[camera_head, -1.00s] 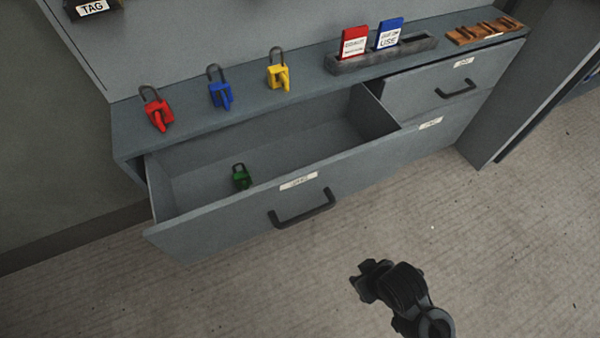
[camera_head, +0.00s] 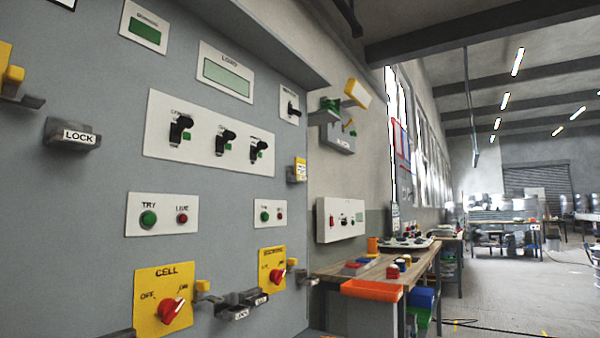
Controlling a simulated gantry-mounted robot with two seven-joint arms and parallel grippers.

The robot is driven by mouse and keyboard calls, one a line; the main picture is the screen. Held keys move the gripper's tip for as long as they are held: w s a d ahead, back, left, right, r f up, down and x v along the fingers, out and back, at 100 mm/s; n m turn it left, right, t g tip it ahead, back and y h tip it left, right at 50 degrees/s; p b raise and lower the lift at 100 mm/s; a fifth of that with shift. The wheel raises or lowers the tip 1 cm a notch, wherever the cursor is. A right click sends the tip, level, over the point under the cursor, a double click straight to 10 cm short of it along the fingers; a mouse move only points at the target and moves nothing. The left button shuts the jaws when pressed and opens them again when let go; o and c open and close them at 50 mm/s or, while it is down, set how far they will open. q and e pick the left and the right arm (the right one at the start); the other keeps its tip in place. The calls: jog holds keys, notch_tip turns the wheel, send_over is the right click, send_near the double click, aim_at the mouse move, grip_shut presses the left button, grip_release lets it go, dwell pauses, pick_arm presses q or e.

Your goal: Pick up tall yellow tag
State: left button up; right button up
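Neither of my grippers shows in the head view now. I cannot tell for certain which yellow item is the tall yellow tag. A small upright yellow tag-like piece (camera_head: 300,168) stands in a grey holder at the right edge of the grey panel. A larger yellow piece (camera_head: 357,93) sits tilted, high on the wall beyond the panel. At the far left edge, a yellow block (camera_head: 13,75) rests on a grey bracket, partly cut off by the frame.
The grey panel (camera_head: 90,235) fills the left, with switches and yellow plates with red knobs (camera_head: 170,309). A grey LOCK holder (camera_head: 75,136) juts from it. A workbench with an orange tray (camera_head: 371,290) stands beyond it. Open floor (camera_head: 510,300) lies at the right.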

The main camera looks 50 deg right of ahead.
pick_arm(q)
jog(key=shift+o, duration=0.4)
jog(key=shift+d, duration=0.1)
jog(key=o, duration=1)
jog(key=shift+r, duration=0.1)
